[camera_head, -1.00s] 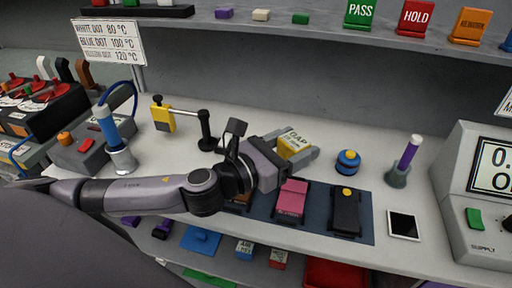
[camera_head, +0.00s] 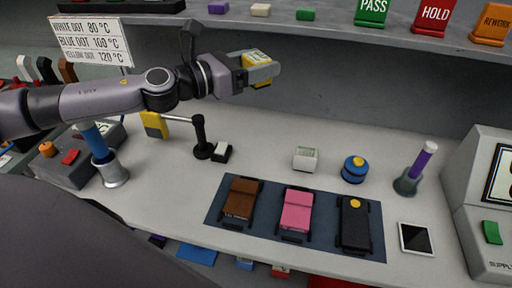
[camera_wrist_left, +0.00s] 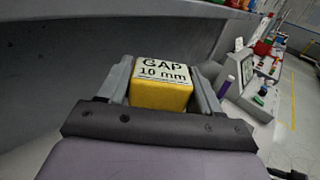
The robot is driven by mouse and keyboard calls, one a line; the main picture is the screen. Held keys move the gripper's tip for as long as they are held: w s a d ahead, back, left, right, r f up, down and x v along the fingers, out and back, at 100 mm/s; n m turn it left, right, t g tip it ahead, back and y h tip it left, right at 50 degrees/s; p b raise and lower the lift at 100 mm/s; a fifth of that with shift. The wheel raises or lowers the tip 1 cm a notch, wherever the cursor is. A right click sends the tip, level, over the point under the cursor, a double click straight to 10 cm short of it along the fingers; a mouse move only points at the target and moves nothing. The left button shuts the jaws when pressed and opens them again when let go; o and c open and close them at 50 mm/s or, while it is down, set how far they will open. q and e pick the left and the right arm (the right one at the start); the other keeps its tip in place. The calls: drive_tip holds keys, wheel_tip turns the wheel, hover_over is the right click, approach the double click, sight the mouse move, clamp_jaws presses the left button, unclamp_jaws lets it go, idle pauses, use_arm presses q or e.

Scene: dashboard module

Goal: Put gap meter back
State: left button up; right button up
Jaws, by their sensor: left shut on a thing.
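The gap meter (camera_head: 257,57) is a yellow block with a white label. In the left wrist view the gap meter (camera_wrist_left: 161,82) reads "GAP 10 mm". My left gripper (camera_head: 262,70) is shut on it, with one finger on each side, and holds it well above the table, in front of the back wall below the upper shelf. The right gripper is not in view.
The upper shelf (camera_head: 330,29) holds coloured blocks and PASS, HOLD and REWORK signs. On the table, a dark mat (camera_head: 265,225) carries brown, pink and black modules. A white block (camera_head: 306,158), a blue round item (camera_head: 354,169) and a purple-handled tool (camera_head: 422,160) stand behind it.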

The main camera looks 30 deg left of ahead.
use_arm(q)
drive_tip(key=shift+f+b, duration=2.55)
drive_tip(key=shift+f, duration=7.3)
drive_tip(key=shift+r, duration=0.1)
drive_tip(key=shift+f+b, duration=0.65)
drive_tip(key=o, duration=1.2)
drive_tip(key=shift+o, duration=0.2)
